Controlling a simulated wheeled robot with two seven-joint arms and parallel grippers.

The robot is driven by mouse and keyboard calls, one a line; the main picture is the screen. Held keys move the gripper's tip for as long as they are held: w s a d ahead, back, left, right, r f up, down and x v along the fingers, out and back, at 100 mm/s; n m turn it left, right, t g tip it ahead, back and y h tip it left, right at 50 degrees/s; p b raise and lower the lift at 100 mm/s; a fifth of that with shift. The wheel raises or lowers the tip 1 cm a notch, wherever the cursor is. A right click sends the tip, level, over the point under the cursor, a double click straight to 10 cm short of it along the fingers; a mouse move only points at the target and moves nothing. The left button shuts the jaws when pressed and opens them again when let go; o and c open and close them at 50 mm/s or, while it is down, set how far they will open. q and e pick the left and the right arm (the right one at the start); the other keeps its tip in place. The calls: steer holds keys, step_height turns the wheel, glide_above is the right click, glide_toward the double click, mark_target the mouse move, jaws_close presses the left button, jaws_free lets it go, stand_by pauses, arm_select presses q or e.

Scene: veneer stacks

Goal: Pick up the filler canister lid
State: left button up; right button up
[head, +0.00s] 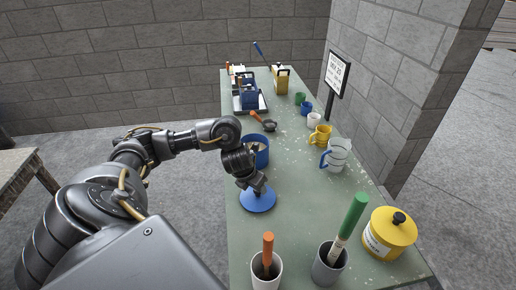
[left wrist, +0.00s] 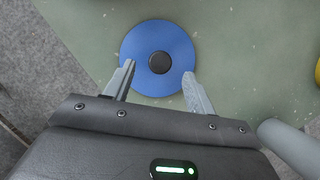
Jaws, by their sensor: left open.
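A blue round lid (head: 253,204) with a black knob lies flat on the green table near its left edge; it also shows in the left wrist view (left wrist: 136,45). The knob (left wrist: 159,62) stands at its centre. My left gripper (left wrist: 158,72) is open over the lid, its fingers apart on either side of the knob and not closed on it. In the head view my left gripper (head: 259,190) hides part of the lid and the knob. An open blue canister (head: 262,158) stands just behind the lid, partly hidden by my arm. My right gripper is not in view.
A yellow lidded canister (head: 388,235) stands at the front right. Two cups, white (head: 266,280) and grey (head: 328,270), hold orange- and green-handled tools in front. A clear jug (head: 336,156), yellow mug (head: 319,137) and other mugs line the right side. A sign (head: 337,73) stands behind.

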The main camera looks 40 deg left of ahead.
mark_target(258, 194)
arm_select(q)
steer(key=x, duration=0.4)
steer(key=shift+w+f, duration=0.3)
steer(key=shift+f, duration=0.2)
steer(key=c, duration=1)
steer(key=shift+c, duration=0.2)
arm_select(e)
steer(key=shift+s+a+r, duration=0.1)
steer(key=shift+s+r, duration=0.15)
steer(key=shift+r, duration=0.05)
arm_select(q)
steer(key=shift+r+p, duration=0.1)
steer(key=shift+p, duration=0.2)
